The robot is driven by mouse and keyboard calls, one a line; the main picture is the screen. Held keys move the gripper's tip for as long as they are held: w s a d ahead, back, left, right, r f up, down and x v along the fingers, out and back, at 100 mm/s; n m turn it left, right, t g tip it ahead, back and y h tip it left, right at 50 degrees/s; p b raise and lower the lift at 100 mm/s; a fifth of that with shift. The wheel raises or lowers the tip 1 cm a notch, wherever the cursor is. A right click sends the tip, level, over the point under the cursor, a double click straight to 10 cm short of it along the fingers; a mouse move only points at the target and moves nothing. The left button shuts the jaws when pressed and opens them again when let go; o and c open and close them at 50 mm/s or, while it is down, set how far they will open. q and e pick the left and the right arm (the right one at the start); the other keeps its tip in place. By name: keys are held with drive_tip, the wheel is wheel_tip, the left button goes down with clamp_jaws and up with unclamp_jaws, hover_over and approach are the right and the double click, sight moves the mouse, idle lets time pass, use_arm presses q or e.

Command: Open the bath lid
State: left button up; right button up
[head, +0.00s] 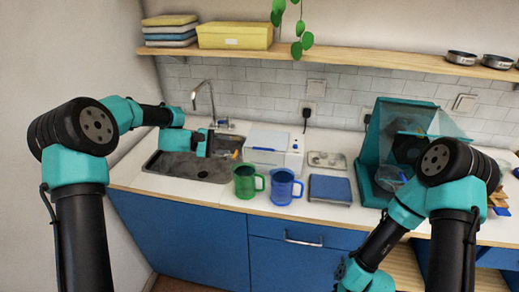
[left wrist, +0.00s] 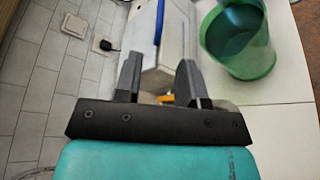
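The bath looks to be the white box (head: 270,143) on the counter right of the sink, with a blue handle strip on its top. Its lid appears shut. My left gripper (head: 228,153) is over the sink's right side, level with the bath's left end. In the left wrist view, my left gripper (left wrist: 158,72) is open with nothing between its fingers, and the white box (left wrist: 176,40) lies just beyond the fingertips, with its blue strip (left wrist: 158,22) along one edge. Contact cannot be told. My right gripper (head: 345,276) is low at the bottom edge, its fingers unclear.
A green mug (head: 245,182) and a blue mug (head: 284,187) stand in front of the bath. A blue flat scale-like device (head: 330,189) lies right of them. The sink (head: 165,165) and tap (head: 205,98) are left. A teal cabinet (head: 375,145) stands right.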

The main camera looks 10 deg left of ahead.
sight(256, 148)
use_arm(q)
drive_tip(key=x, duration=1.2)
drive_tip(key=shift+w+d, duration=0.1)
drive_tip(key=shift+d, duration=0.2)
drive_tip(key=shift+c, duration=0.2)
clamp_jaws()
